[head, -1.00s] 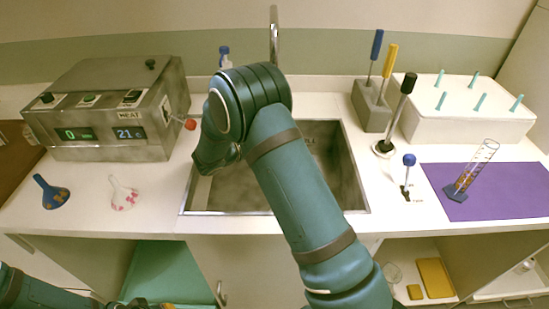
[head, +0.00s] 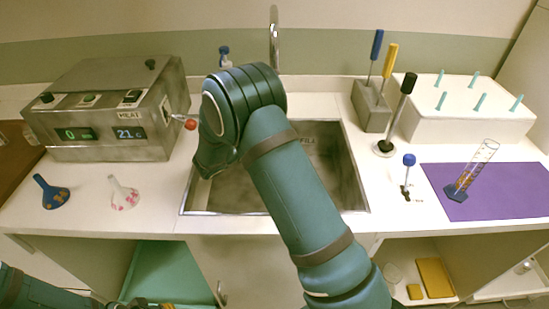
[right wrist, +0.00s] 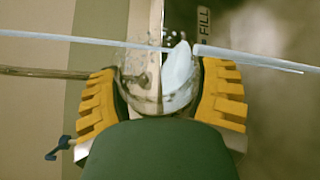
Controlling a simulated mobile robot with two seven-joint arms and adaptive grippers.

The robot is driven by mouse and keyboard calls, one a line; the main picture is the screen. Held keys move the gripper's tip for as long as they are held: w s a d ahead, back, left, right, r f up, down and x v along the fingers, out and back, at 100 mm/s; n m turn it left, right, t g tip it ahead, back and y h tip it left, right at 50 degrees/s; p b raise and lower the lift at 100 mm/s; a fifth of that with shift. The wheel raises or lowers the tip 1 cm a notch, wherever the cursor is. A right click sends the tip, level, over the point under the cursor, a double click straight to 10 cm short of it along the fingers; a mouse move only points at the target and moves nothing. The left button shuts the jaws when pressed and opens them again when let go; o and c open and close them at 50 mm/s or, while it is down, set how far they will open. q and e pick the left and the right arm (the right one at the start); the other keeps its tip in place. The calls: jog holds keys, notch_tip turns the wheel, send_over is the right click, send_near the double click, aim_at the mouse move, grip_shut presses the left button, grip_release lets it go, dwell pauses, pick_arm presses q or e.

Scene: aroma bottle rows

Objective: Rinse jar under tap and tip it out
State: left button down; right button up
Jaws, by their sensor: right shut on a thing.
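The sink (head: 335,165) is in the middle of the head view, with the tap (head: 274,40) behind it. My right arm covers part of the sink and hides the jar and right gripper in that view. In the right wrist view, my right gripper (right wrist: 160,95) has its yellow fingers shut on both sides of a clear glass jar (right wrist: 145,92). A pale bluish patch shows at the jar, and thin pale streaks cross the view there; I cannot tell whether they are water. My left gripper (head: 145,304) is barely visible at the bottom edge.
A heater box (head: 110,115) with a red-knobbed lever stands left of the sink. At right are a tool block (head: 371,108), a white peg rack (head: 465,115) and a tilted cylinder (head: 474,170) on a purple mat (head: 510,190).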

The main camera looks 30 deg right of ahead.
jog(key=shift+s+r+m, duration=0.1)
jog(key=shift+r+m, duration=0.05)
jog(key=shift+m, duration=0.15)
dwell(0.4)
jog(key=shift+s+r+m+h, duration=0.15)
jog(key=shift+s+m+h, duration=0.15)
jog(key=shift+m, duration=0.2)
jog(key=shift+s+a, duration=0.1)
jog(key=shift+s+r+m+t, duration=0.25)
jog(key=shift+m+t, duration=0.15)
jog(key=shift+m, duration=0.2)
dwell(0.5)
jog(key=shift+s+r+m+h, duration=0.2)
jog(key=shift+m+h, duration=0.2)
jog(key=shift+m, duration=0.2)
jog(key=shift+s+r+m+h, duration=0.2)
jog(key=shift+m+h, duration=0.2)
jog(key=shift+m, duration=0.3)
